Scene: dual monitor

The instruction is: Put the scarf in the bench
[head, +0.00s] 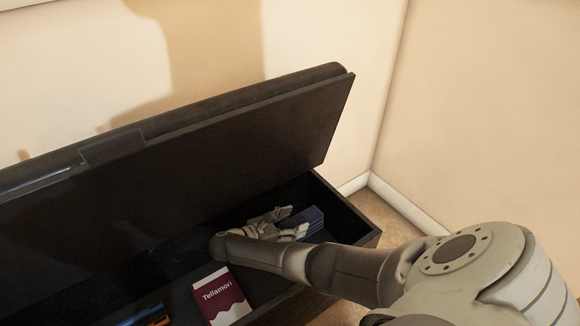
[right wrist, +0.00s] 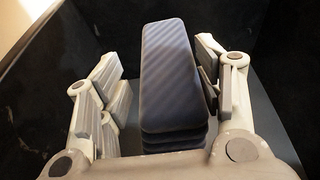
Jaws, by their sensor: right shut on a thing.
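The dark bench (head: 345,203) stands against the wall with its lid (head: 240,150) raised. My right arm reaches in over its front edge, and my right gripper (head: 291,219) is inside the bench at the right end. The scarf (head: 312,217), a dark blue folded stack with diagonal stripes, is at the fingers. In the right wrist view the scarf (right wrist: 170,75) lies between the two fingers, low among the dark bench walls. The gripper is shut on it. Whether the scarf touches the bench floor is hard to tell. My left gripper is out of view.
A white and dark red box marked "Tellamori" (head: 221,297) is in the bench, left of my arm. A dark item with orange and blue (head: 152,317) shows at the bottom edge. The raised lid overhangs the back, and a wall corner is behind to the right.

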